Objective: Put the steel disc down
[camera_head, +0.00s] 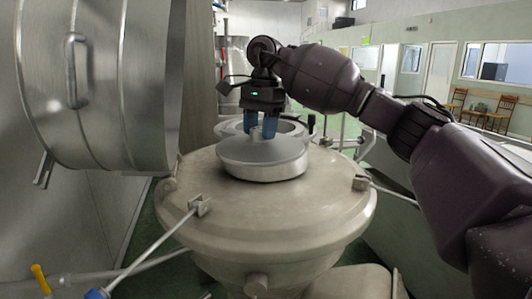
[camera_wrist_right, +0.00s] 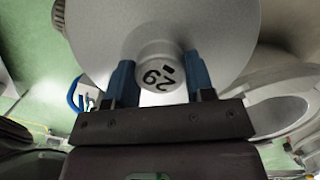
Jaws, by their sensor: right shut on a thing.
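The steel disc (camera_head: 262,158) is a round, grey, thick-rimmed piece with a small knob on top. It is over the pale top of a round vessel (camera_head: 320,200), level or nearly so; I cannot tell whether it touches that top. My right gripper (camera_head: 261,130) comes down from above, its blue fingers shut on the disc's knob. In the right wrist view the disc (camera_wrist_right: 225,30) fills the top middle, and the knob (camera_wrist_right: 150,58), with black digits, sits between the fingers (camera_wrist_right: 160,80). My left gripper is out of view.
A raised ring (camera_head: 292,128) on the vessel top is behind the disc, partly hidden by it. Clamps with rods (camera_head: 200,205) stand at the vessel's rim. A large steel drum (camera_head: 110,80) with a handle is close on the left. The vessel top's front is bare.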

